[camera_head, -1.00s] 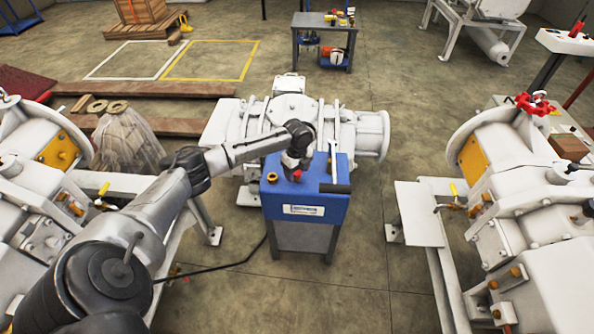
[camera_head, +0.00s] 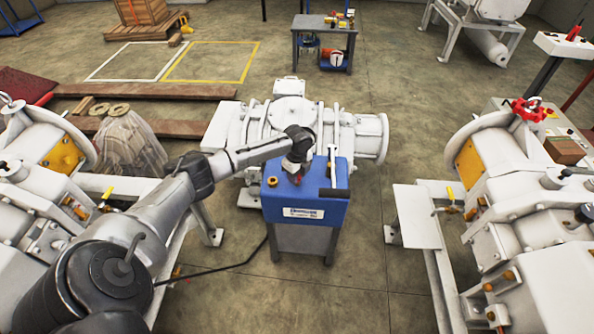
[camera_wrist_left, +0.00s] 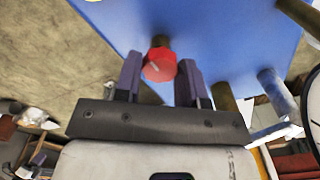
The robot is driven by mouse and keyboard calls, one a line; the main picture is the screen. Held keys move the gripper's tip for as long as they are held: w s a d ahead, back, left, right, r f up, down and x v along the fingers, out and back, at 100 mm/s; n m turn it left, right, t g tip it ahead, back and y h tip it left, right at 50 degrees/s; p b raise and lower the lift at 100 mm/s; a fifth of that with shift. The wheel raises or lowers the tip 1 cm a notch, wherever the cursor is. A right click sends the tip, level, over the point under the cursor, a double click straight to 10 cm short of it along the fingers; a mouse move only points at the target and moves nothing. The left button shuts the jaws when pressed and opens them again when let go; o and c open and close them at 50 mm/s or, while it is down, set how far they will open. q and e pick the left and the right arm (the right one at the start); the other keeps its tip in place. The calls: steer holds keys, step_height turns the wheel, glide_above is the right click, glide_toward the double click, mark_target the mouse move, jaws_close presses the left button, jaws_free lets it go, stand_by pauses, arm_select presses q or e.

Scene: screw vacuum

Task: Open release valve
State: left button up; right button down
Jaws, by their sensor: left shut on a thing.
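The blue box-like unit (camera_head: 322,212) stands in front of the white pump at the centre of the head view. A small red valve knob (camera_wrist_left: 160,65) sits on its blue face. My left gripper (camera_wrist_left: 159,72) has one dark finger on each side of this knob and is shut on it. In the head view my left gripper (camera_head: 296,174) is low over the unit's top, and its wrist mostly hides the knob. My right gripper is not in view.
A brass fitting (camera_head: 272,181) stands left of my gripper on the unit. A pale upright bar (camera_head: 333,165) is close on the right. White machines flank both sides, one with a red handwheel (camera_head: 531,109). Floor in front of the unit is clear.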

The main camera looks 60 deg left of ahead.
arm_select(q)
steer(key=n+p, duration=0.1)
steer(key=p, duration=0.1)
steer(key=n+p, duration=0.4)
steer(key=p, duration=0.1)
steer(key=shift+r, duration=0.3)
steer(key=n+p, duration=0.3)
steer(key=n, duration=0.1)
steer(key=shift+w+f, duration=0.1)
steer(key=n+p, duration=0.2)
steer(key=n, duration=0.2)
steer(key=shift+f+n+p, duration=0.1)
steer(key=shift+n+p, duration=0.5)
steer(key=shift+n, duration=0.9)
steer(key=shift+a+n, duration=0.1)
steer(key=shift+n, duration=0.2)
steer(key=o, duration=0.9)
steer(key=shift+f, duration=0.1)
steer(key=shift+o, duration=0.2)
